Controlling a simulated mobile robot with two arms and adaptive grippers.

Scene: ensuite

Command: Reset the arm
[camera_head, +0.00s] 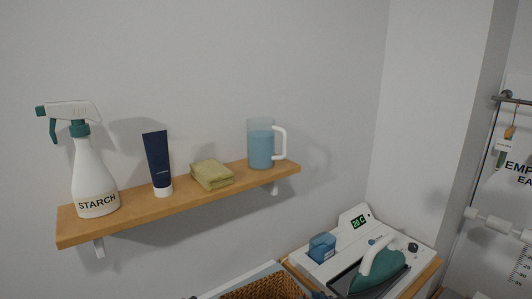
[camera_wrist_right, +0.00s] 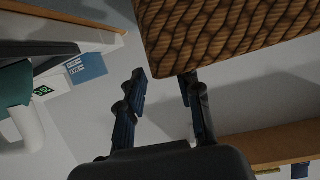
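My right gripper (camera_wrist_right: 163,78) shows in the right wrist view with its two dark fingers apart and nothing visible between them. A brown wicker basket (camera_wrist_right: 235,30) fills the upper right of that view. The right fingertip overlaps the basket's edge in the picture; I cannot tell whether they touch. The basket also shows at the bottom of the head view (camera_head: 265,290), mostly cut off. Neither gripper can be made out in the head view, and my left gripper is in no view.
A wooden wall shelf (camera_head: 240,183) holds a starch spray bottle (camera_head: 95,180), a dark blue tube (camera_head: 157,160), a folded green cloth (camera_head: 212,174) and a jug of blue liquid (camera_head: 261,148). An iron (camera_head: 380,268) rests on a white station (camera_head: 345,240) at lower right.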

